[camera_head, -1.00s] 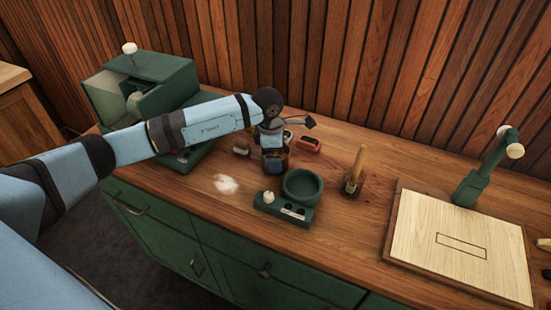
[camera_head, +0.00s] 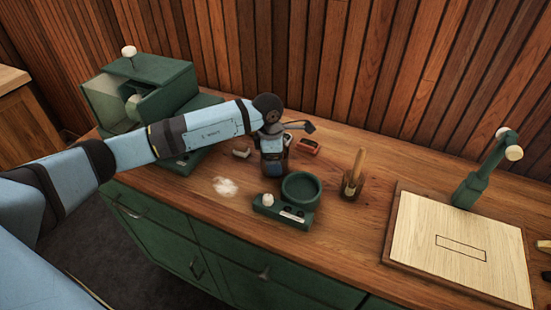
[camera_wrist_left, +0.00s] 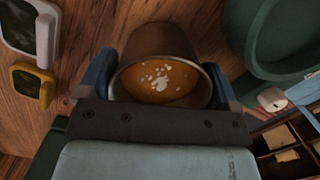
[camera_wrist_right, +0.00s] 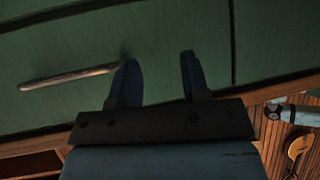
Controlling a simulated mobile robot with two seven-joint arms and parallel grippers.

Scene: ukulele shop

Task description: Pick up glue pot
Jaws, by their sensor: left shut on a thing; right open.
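The glue pot (camera_wrist_left: 160,48) is a brown round pot with amber glue and white flecks inside. In the left wrist view it sits between the two blue fingers of my left gripper (camera_wrist_left: 160,75), which is shut on it. In the head view my left gripper (camera_head: 273,165) points down just behind the green bowl and hides most of the pot. I cannot tell whether the pot still touches the bench. My right gripper (camera_wrist_right: 158,65) is open and empty, in front of a green cabinet front with a metal handle (camera_wrist_right: 68,76).
A green round bowl (camera_head: 301,187) on a small base is close to my left gripper. A brush holder (camera_head: 353,185) stands right of it. Small blocks (camera_head: 309,146) lie behind. A green machine (camera_head: 150,90) stands left, a board (camera_head: 455,240) right. White powder (camera_head: 225,187) lies on the wooden bench.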

